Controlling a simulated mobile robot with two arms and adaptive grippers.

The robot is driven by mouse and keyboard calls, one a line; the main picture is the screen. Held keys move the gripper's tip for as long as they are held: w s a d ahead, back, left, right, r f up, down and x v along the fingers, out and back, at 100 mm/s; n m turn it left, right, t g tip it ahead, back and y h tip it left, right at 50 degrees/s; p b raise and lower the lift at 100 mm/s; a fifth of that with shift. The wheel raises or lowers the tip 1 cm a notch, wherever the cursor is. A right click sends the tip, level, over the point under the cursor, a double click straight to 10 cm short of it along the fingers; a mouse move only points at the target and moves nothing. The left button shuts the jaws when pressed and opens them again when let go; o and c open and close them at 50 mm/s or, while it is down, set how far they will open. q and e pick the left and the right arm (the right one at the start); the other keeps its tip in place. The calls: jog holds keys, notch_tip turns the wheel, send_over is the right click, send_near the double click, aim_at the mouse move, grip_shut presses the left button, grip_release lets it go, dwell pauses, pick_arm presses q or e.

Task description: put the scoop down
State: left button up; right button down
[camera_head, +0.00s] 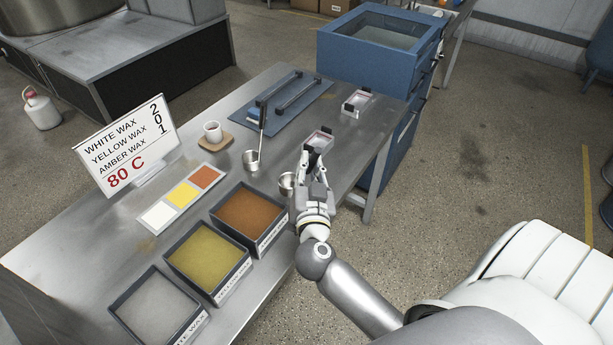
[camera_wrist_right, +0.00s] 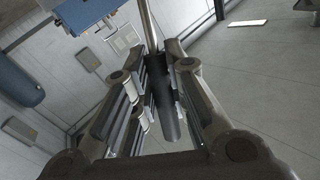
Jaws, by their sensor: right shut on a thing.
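My right gripper (camera_head: 318,160) is over the right part of the steel table. In the right wrist view, the gripper (camera_wrist_right: 165,100) is shut on the black handle (camera_wrist_right: 164,88) of a scoop, whose metal shaft (camera_wrist_right: 149,28) runs away from the fingers. Its bowl is not clear there. In the head view, a small metal cup (camera_head: 287,182) shows just left of the gripper, partly hidden. I cannot tell whether it joins the held handle. Another metal ladle (camera_head: 251,160) with an upright black handle stands further left. My left gripper is not in view.
Wax bins, amber (camera_head: 217,227), yellow (camera_head: 172,265) and white (camera_head: 118,312), line the near edge. A sign (camera_head: 130,150), colour card (camera_head: 150,222), white cup (camera_head: 212,133) and blue mat (camera_head: 318,95) are on the table. Small framed trays (camera_head: 357,101) lie near the right edge.

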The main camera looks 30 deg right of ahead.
aim_at(310, 171)
jog(key=shift+w+d+f, duration=0.3)
jog(key=shift+w+d, duration=0.15)
jog(key=shift+w, duration=0.15)
jog(key=shift+w+d+f, duration=0.25)
jog(key=shift+w+d, duration=0.15)
jog(key=shift+w, duration=0.15)
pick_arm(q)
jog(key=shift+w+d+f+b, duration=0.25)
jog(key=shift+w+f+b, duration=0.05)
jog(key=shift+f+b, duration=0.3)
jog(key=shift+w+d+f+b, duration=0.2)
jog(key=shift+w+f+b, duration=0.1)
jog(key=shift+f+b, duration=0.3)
pick_arm(e)
jog(key=w+d+f, duration=0.2)
jog(key=w+f, duration=0.1)
jog(key=f, duration=0.5)
jog(key=shift+w+d+f, duration=0.15)
jog(key=shift+w+f, duration=0.15)
jog(key=shift+f, duration=0.2)
jog(key=c, duration=1.4)
grip_release()
jog(key=shift+c, duration=0.2)
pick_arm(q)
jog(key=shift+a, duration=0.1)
